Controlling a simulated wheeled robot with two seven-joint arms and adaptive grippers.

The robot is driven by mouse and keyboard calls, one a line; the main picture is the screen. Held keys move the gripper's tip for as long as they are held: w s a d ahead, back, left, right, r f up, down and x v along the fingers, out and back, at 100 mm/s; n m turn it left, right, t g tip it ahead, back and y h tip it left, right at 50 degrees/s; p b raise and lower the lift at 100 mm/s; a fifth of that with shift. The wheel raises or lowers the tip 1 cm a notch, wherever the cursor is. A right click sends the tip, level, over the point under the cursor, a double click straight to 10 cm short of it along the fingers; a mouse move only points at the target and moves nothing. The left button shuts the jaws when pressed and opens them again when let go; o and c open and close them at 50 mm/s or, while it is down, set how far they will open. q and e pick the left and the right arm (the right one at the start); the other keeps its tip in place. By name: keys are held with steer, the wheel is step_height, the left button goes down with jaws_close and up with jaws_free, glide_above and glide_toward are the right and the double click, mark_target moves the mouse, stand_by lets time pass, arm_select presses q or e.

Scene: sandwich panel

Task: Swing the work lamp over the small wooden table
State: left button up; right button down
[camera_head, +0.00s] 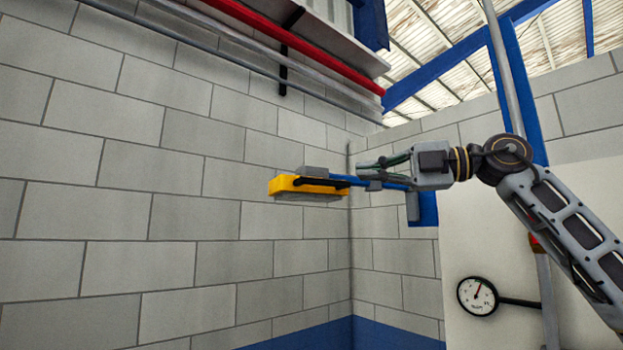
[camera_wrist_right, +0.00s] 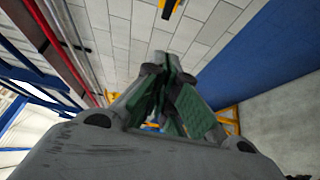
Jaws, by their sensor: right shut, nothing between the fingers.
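The work lamp has a yellow head (camera_head: 308,188) with a black handle-like bar, in the middle of the head view. A blue arm (camera_head: 345,180) runs right from the head and passes behind or beside my gripper. My right gripper (camera_head: 362,167) comes in from the right, shut and empty. Its fingertips lie just above the blue arm in the picture, right of the yellow head; I cannot tell whether they touch. In the right wrist view, my green-padded fingers (camera_wrist_right: 163,82) are closed together. A small yellow and black piece, possibly the lamp, shows at the top edge. The small wooden table is not visible.
A grey block wall (camera_head: 120,190) fills the left and back. A red pipe (camera_head: 300,45) and grey pipes run along it above. A pressure gauge (camera_head: 477,296) is at lower right. Yellow framework (camera_wrist_right: 229,119) shows in the wrist view.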

mark_target(312, 179)
steer(key=shift+s+r, duration=0.1)
steer(key=shift+a, duration=0.1)
stand_by(0.3)
steer(key=w+d+p+x, duration=0.1)
steer(key=p+x, duration=0.4)
steer(key=x, duration=0.7)
steer(key=shift+w+a, duration=0.2)
steer(key=shift+w, duration=0.8)
